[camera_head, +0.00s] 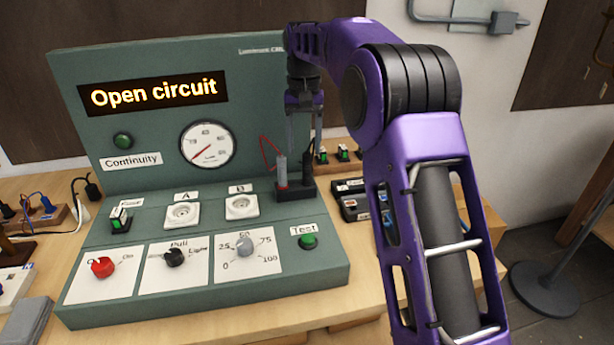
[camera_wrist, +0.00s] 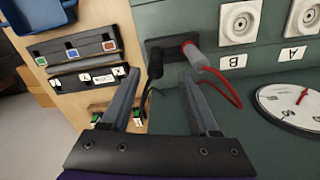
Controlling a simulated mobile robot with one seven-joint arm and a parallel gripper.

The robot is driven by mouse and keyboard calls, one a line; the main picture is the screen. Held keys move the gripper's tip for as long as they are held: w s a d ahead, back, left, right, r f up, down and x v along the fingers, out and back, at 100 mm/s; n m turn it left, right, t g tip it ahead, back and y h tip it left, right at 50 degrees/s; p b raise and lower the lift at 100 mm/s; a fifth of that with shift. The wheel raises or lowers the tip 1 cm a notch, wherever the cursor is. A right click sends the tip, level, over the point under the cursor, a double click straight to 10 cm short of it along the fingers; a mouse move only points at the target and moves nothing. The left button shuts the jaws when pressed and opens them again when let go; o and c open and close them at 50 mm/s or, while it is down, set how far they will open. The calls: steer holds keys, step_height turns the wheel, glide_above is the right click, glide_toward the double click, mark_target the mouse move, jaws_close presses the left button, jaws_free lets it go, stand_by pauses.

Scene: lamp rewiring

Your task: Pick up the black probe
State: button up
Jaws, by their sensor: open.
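The black probe (camera_head: 308,166) stands upright in a dark holder (camera_head: 296,193) at the right end of the green test panel. It shows in the wrist view (camera_wrist: 155,64) as well, with its thin black lead curving away. A red probe with a pale grey body (camera_head: 282,172) stands beside it in the same holder, with a red lead. My gripper (camera_head: 304,140) points down above the holder. In the wrist view my gripper (camera_wrist: 160,76) is open and empty, and the black probe appears between its fingertips, nearer the left one. Whether the fingers reach probe height is unclear.
The green panel (camera_head: 75,135) reads "Open circuit" and has a round gauge (camera_head: 208,145) and sockets A (camera_head: 182,213) and B (camera_head: 241,205). My arm hides part of the bench's right side.

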mark_target(307, 182)
steer(key=f, duration=0.5)
steer(key=f+b, duration=0.1)
steer(key=f, duration=0.2)
steer(key=shift+d, duration=0.3)
steer(key=shift+r, duration=0.1)
jaws_close()
